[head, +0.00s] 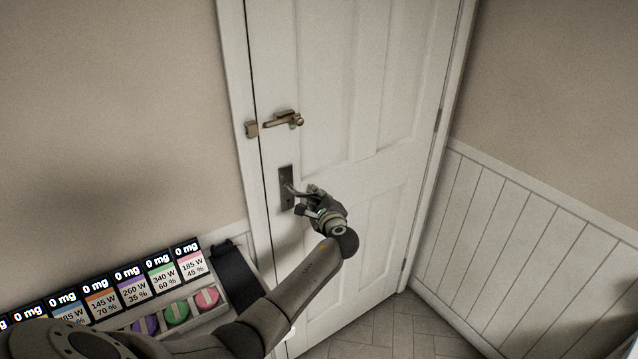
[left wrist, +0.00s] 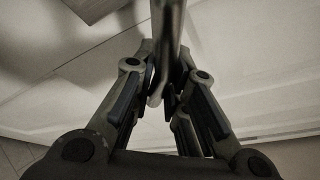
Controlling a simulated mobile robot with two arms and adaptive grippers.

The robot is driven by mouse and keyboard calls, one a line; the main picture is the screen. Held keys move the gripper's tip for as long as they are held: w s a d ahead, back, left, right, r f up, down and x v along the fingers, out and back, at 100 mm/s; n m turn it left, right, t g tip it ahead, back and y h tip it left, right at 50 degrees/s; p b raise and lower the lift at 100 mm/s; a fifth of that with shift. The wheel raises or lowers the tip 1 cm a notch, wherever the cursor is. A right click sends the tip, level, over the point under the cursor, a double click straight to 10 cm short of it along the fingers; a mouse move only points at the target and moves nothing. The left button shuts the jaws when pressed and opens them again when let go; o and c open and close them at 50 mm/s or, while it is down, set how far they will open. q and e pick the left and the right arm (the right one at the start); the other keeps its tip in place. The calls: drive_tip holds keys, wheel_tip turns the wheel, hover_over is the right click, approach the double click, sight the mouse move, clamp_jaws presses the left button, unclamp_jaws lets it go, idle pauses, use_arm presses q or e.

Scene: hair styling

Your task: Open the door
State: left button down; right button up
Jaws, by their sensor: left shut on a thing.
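The white panelled door (head: 345,80) stands in its frame in the head view and looks closed. A dark lever handle with its plate (head: 286,187) is on the door's left side. A brass slide bolt (head: 284,119) sits above it; its rod points left toward a catch (head: 251,129) on the frame. My left gripper (head: 304,198) is at the lever, and in the left wrist view its fingers (left wrist: 168,90) are shut on the handle lever (left wrist: 166,28). The fingers partly hide the lever in the head view. My right gripper is not in view.
A rack (head: 225,304) with labelled cards and coloured round items stands at the lower left, beside my left arm. White wall panelling (head: 520,225) is to the right of the door. Bare herringbone floor (head: 400,330) shows in front of the door.

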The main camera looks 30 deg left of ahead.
use_arm(q)
drive_tip(key=shift+s+f+m+p, duration=0.1)
drive_tip(key=shift+s+m+p, duration=0.05)
drive_tip(key=shift+m+p, duration=0.55)
